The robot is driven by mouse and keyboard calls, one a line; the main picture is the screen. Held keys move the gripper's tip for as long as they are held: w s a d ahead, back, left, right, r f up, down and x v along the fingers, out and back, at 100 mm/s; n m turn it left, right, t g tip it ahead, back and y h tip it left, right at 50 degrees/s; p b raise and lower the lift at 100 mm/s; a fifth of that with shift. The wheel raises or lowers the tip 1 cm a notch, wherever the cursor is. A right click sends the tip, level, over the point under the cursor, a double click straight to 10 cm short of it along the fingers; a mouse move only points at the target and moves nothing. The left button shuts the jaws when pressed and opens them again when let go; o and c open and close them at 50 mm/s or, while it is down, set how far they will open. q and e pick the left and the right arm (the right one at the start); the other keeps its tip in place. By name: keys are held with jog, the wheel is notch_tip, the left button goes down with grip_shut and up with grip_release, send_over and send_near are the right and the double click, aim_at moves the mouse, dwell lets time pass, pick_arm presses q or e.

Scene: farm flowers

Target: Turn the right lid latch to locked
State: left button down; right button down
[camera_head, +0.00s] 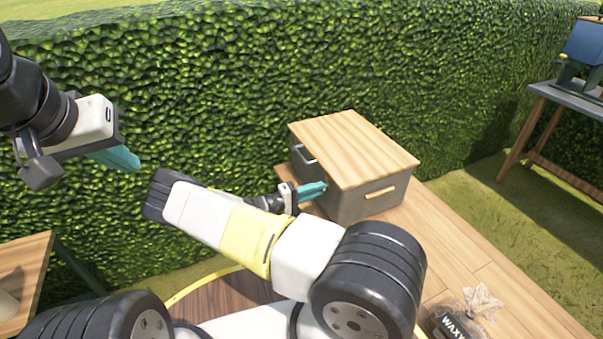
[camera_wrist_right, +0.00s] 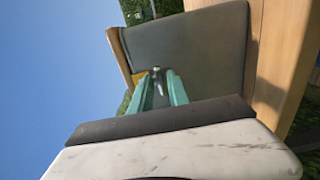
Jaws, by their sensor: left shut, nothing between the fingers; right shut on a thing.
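A grey box (camera_head: 350,204) with a light wooden lid (camera_head: 352,148) stands on the wooden deck. In the right wrist view its grey side panel (camera_wrist_right: 208,45) fills the upper middle. A small metal latch (camera_wrist_right: 157,71) is on that panel, beside a yellow patch (camera_wrist_right: 140,78). My right gripper (camera_head: 318,190) is at the box's left side, below the lid. Its teal fingers (camera_wrist_right: 161,82) are around the latch and shut on it. The latch is hidden in the head view. My left gripper (camera_head: 134,160) is shut and empty, raised in front of the hedge.
A bag marked WAXY (camera_head: 462,318) lies on the deck (camera_head: 470,250). A hedge (camera_head: 230,90) stands behind. A table (camera_head: 570,96) is at far right.

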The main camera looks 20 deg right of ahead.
jog(key=c, duration=1.3)
grip_release()
jog(key=shift+d, duration=0.1)
jog(key=a, duration=0.5)
jog(key=s+a, duration=0.1)
jog(key=a, duration=0.1)
jog(key=shift+a, duration=0.4)
